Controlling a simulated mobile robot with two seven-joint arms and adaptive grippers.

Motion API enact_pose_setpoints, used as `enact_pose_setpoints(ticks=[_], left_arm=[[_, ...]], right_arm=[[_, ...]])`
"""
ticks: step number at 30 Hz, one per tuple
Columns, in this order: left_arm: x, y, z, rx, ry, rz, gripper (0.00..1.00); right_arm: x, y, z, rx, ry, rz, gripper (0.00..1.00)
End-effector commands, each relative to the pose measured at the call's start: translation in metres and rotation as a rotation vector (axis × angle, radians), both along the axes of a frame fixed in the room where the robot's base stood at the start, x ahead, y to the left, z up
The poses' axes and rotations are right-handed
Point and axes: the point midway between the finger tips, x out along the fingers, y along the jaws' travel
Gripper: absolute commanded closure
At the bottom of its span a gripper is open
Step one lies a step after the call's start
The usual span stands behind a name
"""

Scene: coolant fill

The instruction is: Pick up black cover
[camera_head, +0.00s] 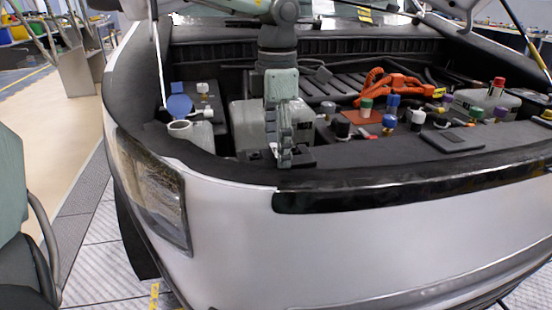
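My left gripper (284,158) points straight down at the front of the open engine bay, its arm entering from the top. Its fingers are seen edge-on, so I cannot tell whether they are open or shut. A flat black cover (303,156) lies right at the fingertips; whether the fingers touch it is unclear. A short black cap (342,127) stands to the right of the gripper. A dark flat panel (453,140) lies further right. I cannot tell for sure which of these is the task's black cover. My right gripper is not in view.
A white reservoir neck (190,130) with a raised blue lid (179,106) stands at the left of the bay. Orange cables (390,86) and several coloured caps are on the right. The car's front edge (400,185) runs below the gripper.

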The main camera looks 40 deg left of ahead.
Motion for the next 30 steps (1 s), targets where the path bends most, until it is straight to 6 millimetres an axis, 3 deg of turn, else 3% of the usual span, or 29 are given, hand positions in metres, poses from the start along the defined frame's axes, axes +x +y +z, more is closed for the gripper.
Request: enact_pose_setpoints(ticks=[1,11,22,29,30], left_arm=[[0.000,0.000,0.000,0.000,0.000,0.000,0.36],[0.000,0.000,0.001,0.000,0.000,0.000,0.76],[0.001,0.000,0.008,0.001,-0.002,0.000,0.76],[0.001,0.000,0.043,0.001,-0.006,0.000,0.76],[-0.008,0.001,0.047,0.000,-0.005,-0.001,0.76]], right_arm=[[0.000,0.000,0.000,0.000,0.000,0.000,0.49],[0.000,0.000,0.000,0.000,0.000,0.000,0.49],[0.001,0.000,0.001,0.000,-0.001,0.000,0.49],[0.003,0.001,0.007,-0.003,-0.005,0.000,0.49],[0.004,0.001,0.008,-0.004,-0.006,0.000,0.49]])
